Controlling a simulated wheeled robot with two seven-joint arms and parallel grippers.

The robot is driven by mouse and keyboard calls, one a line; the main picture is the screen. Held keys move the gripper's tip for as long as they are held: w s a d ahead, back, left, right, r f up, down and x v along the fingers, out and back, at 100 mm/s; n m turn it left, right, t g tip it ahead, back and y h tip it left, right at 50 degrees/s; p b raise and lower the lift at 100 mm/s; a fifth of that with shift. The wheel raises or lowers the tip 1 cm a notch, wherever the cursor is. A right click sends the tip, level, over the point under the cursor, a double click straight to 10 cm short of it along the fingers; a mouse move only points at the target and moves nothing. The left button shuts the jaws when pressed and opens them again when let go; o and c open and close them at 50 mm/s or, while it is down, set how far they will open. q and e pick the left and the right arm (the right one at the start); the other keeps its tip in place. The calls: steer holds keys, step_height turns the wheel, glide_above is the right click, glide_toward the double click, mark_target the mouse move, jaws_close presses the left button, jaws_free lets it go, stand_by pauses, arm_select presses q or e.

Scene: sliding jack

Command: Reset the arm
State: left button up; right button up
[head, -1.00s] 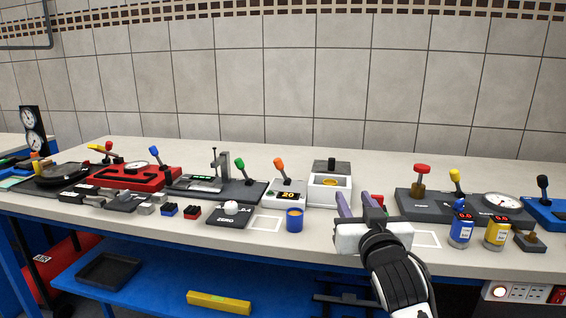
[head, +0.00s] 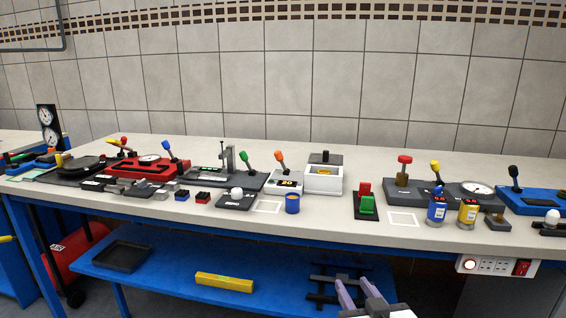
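My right gripper (head: 356,283) shows at the bottom edge, right of centre. Its two lavender fingers stand apart with nothing between them, so it is open. It is low in front of the workbench (head: 330,218), over the blue lower shelf in the picture. The rest of my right arm is cut off by the frame. A device with a red upright part and a green block (head: 367,204) on a black base stands on the bench behind the gripper, well apart from it. My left gripper is not in view.
A yellow bar (head: 224,282) and a dark tray (head: 122,256) lie on the lower shelf (head: 160,274).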

arm_select(q)
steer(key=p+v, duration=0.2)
steer(key=shift+p, duration=0.4)
arm_select(e)
steer(key=s+f+g, duration=0.2)
steer(key=s+f, duration=0.5)
steer(key=s, duration=0.3)
steer(key=s+f+g, duration=0.2)
steer(key=s+f, duration=0.5)
steer(key=s, duration=0.3)
steer(key=s+f+n+g+y, duration=0.1)
steer(key=s+f+g, duration=0.1)
steer(key=s+f, duration=0.5)
steer(key=s, duration=0.4)
steer(key=shift+d+f, duration=0.2)
steer(key=shift+f, duration=0.15)
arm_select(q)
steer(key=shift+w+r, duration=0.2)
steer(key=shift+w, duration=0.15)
arm_select(e)
steer(key=shift+w, duration=0.1)
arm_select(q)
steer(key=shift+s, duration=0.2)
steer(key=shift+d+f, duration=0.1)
